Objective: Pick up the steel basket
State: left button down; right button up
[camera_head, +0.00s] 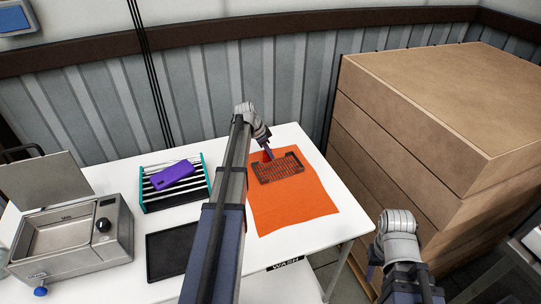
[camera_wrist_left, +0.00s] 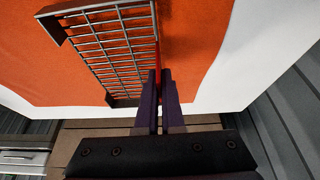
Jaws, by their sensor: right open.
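The steel basket (camera_head: 279,168) is a dark, shallow wire-mesh tray over the orange mat (camera_head: 300,205). My left gripper (camera_head: 267,155) is at the basket's far left edge, pointing down. In the left wrist view the basket (camera_wrist_left: 112,52) shows its grid and dark end plates, and the left fingers (camera_wrist_left: 161,85) are close together on its rim, with a red strip beside them. I cannot tell whether the basket touches the mat. My right gripper (camera_head: 373,270) is at the lower right, away from the basket and partly hidden by its own arm.
On the white table (camera_head: 215,144) are a teal-ended rack (camera_head: 148,203) with a purple box (camera_head: 172,176), a black tray (camera_head: 169,252) and a steel washer (camera_head: 72,243) with a raised lid. A WASH label (camera_head: 285,264) marks the front edge. Stacked cartons (camera_head: 440,100) stand at right.

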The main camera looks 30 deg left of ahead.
pick_arm(q)
notch_tip(320, 180, up, 9)
jog(key=p, duration=0.8)
jog(key=shift+r+p, duration=0.2)
jog(key=shift+p, duration=0.2)
